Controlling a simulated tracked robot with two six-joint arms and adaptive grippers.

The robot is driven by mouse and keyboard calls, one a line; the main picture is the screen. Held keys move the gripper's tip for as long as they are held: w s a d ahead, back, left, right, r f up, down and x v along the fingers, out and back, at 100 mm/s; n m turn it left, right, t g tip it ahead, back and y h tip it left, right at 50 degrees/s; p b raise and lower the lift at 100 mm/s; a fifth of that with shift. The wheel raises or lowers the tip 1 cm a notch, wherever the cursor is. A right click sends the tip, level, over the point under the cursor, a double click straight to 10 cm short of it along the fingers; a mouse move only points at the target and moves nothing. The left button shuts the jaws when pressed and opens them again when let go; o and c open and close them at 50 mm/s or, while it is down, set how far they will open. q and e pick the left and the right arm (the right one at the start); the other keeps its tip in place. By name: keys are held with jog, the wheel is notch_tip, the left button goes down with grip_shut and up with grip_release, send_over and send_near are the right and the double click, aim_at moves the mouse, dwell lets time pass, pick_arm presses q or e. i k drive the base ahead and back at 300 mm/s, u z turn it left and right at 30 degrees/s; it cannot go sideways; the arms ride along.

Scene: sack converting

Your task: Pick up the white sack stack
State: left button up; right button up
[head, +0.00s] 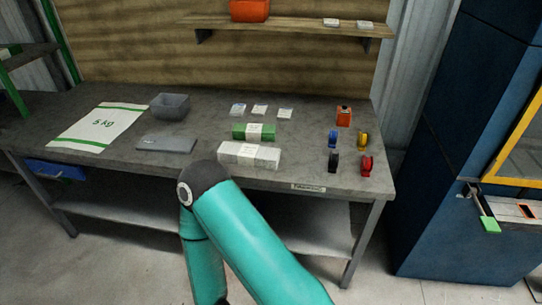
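The white sack stack (235,153) lies on the grey workbench near its front edge, a long white bundle with a paler band around its middle. A green bundle (241,130) with a white band lies just behind it. One of my teal arms rises from the bottom of the head view, with its dark elbow joint just in front of the white stack's left end. Neither gripper shows in the picture. I see nothing holding the white stack.
A flat white "5 kg" sack (78,130), a grey bin (171,107) and a grey flat slab (166,145) are on the left. A wooden shelf (290,25) hangs behind.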

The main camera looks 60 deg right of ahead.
aim_at(246, 155)
jog(key=u, duration=1.6)
jog(key=i, duration=0.1)
jog(key=z, duration=3)
jog(key=i, duration=0.8)
